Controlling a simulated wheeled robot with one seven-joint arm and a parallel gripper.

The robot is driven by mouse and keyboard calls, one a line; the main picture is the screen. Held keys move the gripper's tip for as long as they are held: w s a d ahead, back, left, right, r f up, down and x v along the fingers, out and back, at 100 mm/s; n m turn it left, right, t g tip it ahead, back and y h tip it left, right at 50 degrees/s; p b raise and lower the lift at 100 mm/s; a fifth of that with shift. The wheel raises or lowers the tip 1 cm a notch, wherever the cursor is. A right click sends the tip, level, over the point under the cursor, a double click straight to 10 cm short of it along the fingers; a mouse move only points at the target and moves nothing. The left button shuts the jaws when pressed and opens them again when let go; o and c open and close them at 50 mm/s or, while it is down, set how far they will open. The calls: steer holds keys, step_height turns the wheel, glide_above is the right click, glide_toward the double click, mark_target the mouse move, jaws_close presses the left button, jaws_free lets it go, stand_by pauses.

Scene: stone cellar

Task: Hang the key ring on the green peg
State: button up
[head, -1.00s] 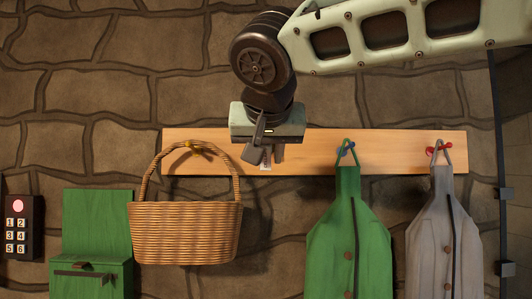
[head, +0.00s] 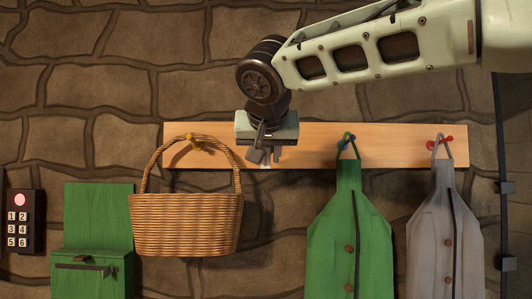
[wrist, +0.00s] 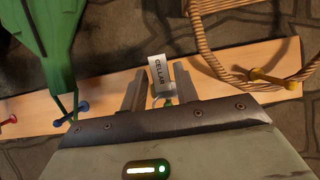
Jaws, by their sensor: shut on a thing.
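My gripper (head: 264,155) is in front of the wooden peg board (head: 310,145), between the basket and the green coat. In the wrist view, its fingers (wrist: 159,80) stand on either side of a white tag marked CELLAR (wrist: 158,72). The tag also shows below the fingertips in the head view (head: 265,165). My gripper is shut on the key ring, whose ring and keys are mostly hidden. A small greenish bit (wrist: 168,100) shows by the tag; I cannot tell whether it is the ring or the green peg. No green peg is clearly visible.
A wicker basket (head: 186,225) hangs on a yellow peg (head: 193,140), close left of my gripper. A green coat (head: 345,235) hangs on a blue peg (head: 347,140). A grey coat (head: 436,225) hangs on a red peg (head: 446,141). A green box (head: 95,225) and keypad (head: 22,218) are lower left.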

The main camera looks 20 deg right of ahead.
mark_target(265, 160)
steer(key=shift+w+d+f, duration=0.1)
steer(key=shift+w+d, duration=0.1)
steer(key=shift+w, duration=0.35)
steer(key=shift+w+d+f, duration=0.1)
steer(key=shift+w+d, duration=0.05)
steer(key=shift+w, duration=0.4)
steer(key=shift+w+d+f+b, duration=0.15)
steer(key=shift+w+f+b, duration=0.35)
steer(key=shift+b, duration=0.35)
steer(key=o, duration=1.1)
steer(key=shift+c, duration=0.2)
steer(key=shift+s, duration=0.1)
